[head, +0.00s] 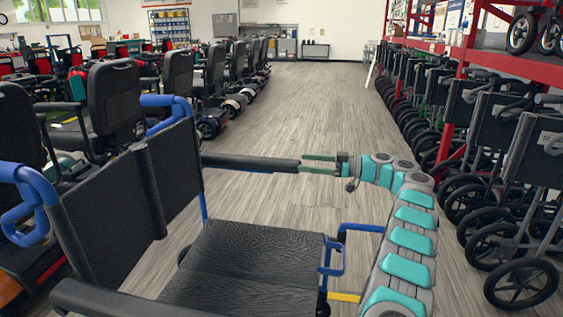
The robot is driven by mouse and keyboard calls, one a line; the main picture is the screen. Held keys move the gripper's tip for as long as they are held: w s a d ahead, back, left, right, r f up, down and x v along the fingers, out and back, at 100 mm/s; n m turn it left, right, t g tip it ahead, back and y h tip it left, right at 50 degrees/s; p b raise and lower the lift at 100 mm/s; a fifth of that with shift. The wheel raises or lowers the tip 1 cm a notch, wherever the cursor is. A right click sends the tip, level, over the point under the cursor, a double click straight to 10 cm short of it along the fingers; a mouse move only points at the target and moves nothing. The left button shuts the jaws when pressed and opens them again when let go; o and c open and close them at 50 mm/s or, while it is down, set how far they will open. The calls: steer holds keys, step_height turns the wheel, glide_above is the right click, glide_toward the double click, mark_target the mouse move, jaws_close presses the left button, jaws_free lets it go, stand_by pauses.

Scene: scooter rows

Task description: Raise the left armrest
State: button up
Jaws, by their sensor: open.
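A chair with a black seat (250,265), a black backrest (105,205) and a blue frame stands in the foreground, facing right. Its far armrest, the left armrest (245,162), is a black bar that runs about level from the backrest to the right. The near armrest (125,302) is partly cut off by the bottom edge. My gripper (303,163) is open at the front end of the left armrest. Its two green fingers show above and below the bar's tip. I cannot tell whether they touch it.
Mobility scooters (110,95) stand in rows at the left. Several folded wheelchairs (500,130) line the right side under a red rack (530,62). The wooden aisle floor (305,100) between them is clear.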

mark_target(285, 160)
steer(key=a, duration=0.3)
steer(key=w+a+p, duration=0.1)
steer(key=a, duration=0.3)
steer(key=shift+w+a, duration=0.2)
jaws_close()
stand_by(0.5)
